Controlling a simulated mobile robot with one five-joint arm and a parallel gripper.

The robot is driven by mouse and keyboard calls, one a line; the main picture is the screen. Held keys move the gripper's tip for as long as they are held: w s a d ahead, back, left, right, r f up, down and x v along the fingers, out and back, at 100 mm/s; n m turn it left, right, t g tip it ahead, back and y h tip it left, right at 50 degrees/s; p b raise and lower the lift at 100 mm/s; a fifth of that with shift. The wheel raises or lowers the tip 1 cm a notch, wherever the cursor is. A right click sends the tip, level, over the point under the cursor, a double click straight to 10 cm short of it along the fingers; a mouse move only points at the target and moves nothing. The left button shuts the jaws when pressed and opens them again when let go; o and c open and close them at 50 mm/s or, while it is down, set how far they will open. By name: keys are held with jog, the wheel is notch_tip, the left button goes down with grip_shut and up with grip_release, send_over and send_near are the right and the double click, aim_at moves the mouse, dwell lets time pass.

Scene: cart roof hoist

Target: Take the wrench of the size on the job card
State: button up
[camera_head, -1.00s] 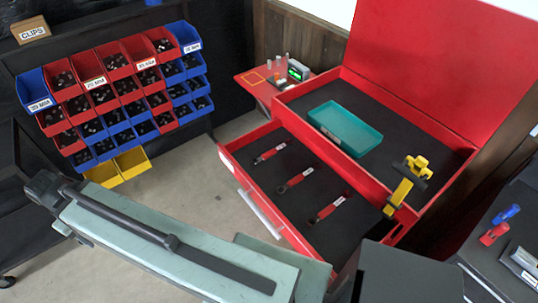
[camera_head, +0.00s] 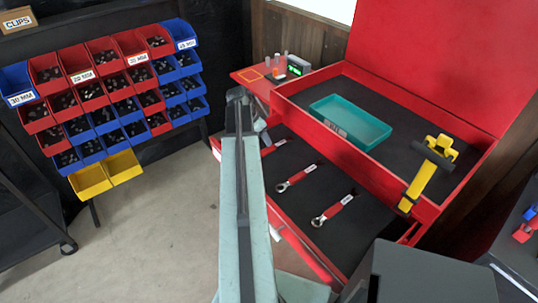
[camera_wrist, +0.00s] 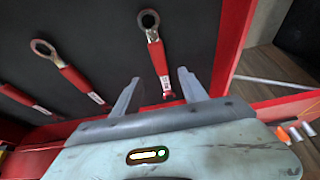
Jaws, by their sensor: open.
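Three red-handled wrenches lie apart in the open drawer (camera_head: 290,222) of the red tool chest. The far-left wrench (camera_head: 275,147) is partly hidden by my arm; the middle wrench (camera_head: 297,178) and the right wrench (camera_head: 336,209) show fully. Their white labels are too small to read. My gripper (camera_head: 262,130) is open at the drawer's far-left end. In the wrist view, the fingers of my gripper (camera_wrist: 158,75) stand either side of the far-left wrench's handle (camera_wrist: 158,56), apart from it. The other two wrenches (camera_wrist: 73,76) (camera_wrist: 22,97) lie to the left. I see no readable job card.
A teal tray (camera_head: 350,122) and a yellow tool (camera_head: 428,172) are on the chest's upper level. A side shelf (camera_head: 256,80) holds small cylinders and a green-lit device (camera_head: 298,65). A bin rack (camera_head: 110,100) stands left, with clear floor (camera_head: 165,215) before it.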

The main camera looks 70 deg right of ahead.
aim_at(268, 148)
jog(key=b+x, duration=0.2)
jog(key=shift+f+b, duration=0.3)
jog(key=shift+f, duration=0.1)
jog(key=b+x, duration=0.4)
jog(key=x, duration=0.1)
jog(key=shift+w+d+f+b, duration=0.1)
jog(key=shift+d+b, duration=0.05)
jog(key=shift+b, duration=0.25)
grip_shut()
